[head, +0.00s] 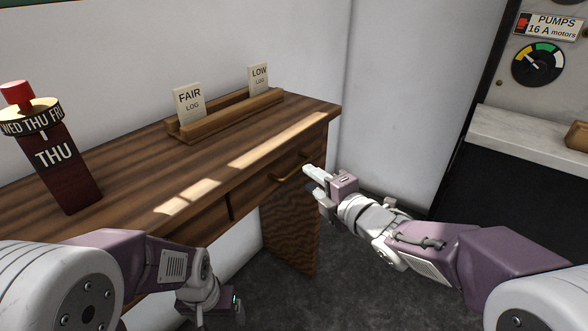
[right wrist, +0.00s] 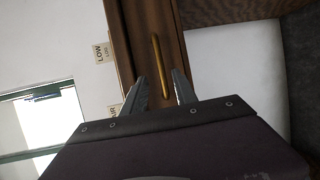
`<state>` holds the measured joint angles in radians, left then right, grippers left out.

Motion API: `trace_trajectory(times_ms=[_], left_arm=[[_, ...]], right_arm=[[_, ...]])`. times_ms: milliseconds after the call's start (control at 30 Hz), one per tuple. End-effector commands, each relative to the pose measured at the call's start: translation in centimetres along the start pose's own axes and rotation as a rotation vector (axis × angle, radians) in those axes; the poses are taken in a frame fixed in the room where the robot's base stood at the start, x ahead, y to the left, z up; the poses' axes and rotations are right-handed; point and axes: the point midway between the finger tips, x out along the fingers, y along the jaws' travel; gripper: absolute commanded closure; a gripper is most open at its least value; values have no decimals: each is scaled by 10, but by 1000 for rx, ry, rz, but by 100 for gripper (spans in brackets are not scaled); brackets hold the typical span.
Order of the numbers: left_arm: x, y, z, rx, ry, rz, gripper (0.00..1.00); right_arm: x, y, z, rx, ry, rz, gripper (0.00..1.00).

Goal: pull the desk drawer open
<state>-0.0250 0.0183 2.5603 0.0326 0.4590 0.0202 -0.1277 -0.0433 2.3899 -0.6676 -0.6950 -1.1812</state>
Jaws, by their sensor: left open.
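The dark wooden desk (head: 120,165) stands along the wall. Its drawer front (head: 250,199) appears flush, so the drawer looks shut. A brass bar handle (head: 287,176) is on this front. My right gripper (head: 308,178) is at the handle's right end in the head view. In the right wrist view its two fingers (right wrist: 158,80) are apart, with the brass handle (right wrist: 156,60) running lengthwise in the gap between them. I see no contact and cannot tell how deep the handle sits. My left gripper (head: 215,312) is low in front of the desk, away from the handle, its fingers barely visible.
On the desk top are a wooden rack (head: 225,117) with FAIR (head: 189,103) and LOW (head: 258,78) cards and a day-marker block (head: 62,165) reading THU. A side panel (head: 292,225) supports the desk's right end. The floor (head: 345,255) before it is clear.

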Motion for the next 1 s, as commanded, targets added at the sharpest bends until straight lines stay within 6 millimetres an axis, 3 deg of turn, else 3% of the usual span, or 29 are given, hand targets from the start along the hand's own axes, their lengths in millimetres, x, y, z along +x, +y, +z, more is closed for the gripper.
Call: trace_trajectory(times_ms=[100,300,433,667,700,800,833,1000], left_arm=[[12,0,1,0,0,0,18],[19,0,2,0,0,0,18],[21,0,2,0,0,0,18],[20,0,2,0,0,0,18],[20,0,2,0,0,0,18],[20,0,2,0,0,0,18],[20,0,2,0,0,0,18],[20,0,2,0,0,0,18]], right_arm=[[27,-5,-2,0,4,-1,66],[63,-3,-1,-1,1,-1,66],[74,-2,-1,0,0,-2,66],[75,-1,0,0,0,-1,66],[75,-1,0,0,0,-1,69],[75,-1,0,0,0,-1,96],[75,-1,0,0,0,-1,100],[75,-1,0,0,0,-1,100]])
